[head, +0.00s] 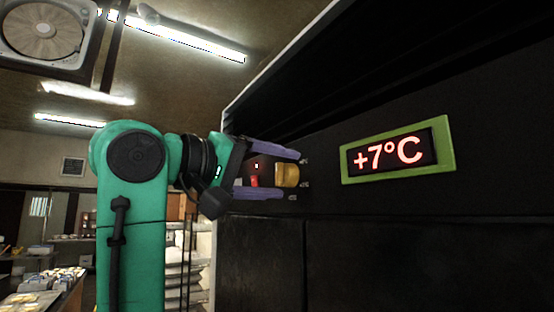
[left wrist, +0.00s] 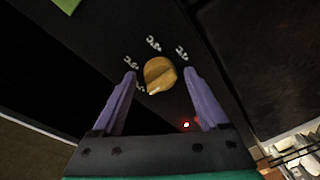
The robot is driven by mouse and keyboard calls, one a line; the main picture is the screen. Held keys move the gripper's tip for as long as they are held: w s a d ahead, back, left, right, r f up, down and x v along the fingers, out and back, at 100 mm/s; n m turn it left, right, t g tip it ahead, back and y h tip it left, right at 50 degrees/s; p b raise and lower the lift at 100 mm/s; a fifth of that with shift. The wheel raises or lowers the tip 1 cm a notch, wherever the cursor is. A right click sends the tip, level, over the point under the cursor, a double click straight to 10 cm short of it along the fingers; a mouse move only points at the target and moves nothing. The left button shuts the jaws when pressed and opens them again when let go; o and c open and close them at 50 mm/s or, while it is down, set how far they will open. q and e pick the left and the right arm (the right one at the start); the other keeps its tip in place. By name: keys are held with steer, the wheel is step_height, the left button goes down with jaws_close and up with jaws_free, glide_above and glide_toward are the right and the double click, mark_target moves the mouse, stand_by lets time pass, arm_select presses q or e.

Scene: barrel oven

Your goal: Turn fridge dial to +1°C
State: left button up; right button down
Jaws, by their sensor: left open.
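The fridge dial (head: 287,175) is a round yellow-orange knob on the black fridge panel. In the left wrist view the dial (left wrist: 159,74) has a pale pointer mark at its lower edge and small white labels around it, too small to read. My left gripper (head: 298,175) is open, with its purple fingers above and below the dial in the head view. In the left wrist view the fingertips (left wrist: 161,70) lie on either side of the dial, with gaps showing. The display (head: 390,154) in a green frame reads +7°C in red. My right gripper is not in view.
A small red light (left wrist: 186,125) glows on the panel near the dial. The fridge front (head: 370,260) fills the right of the head view. A counter with trays (head: 40,295) and shelves stand at the far left. Ceiling lamps and a fan hang above.

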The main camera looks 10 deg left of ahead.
arm_select(q)
steer(key=shift+s+a+r, duration=0.1)
steer(key=shift+s+a, duration=0.35)
steer(key=shift+c, duration=0.6)
steer(key=shift+w+d, duration=0.2)
steer(key=shift+w, duration=0.1)
steer(key=c, duration=1)
jaws_close()
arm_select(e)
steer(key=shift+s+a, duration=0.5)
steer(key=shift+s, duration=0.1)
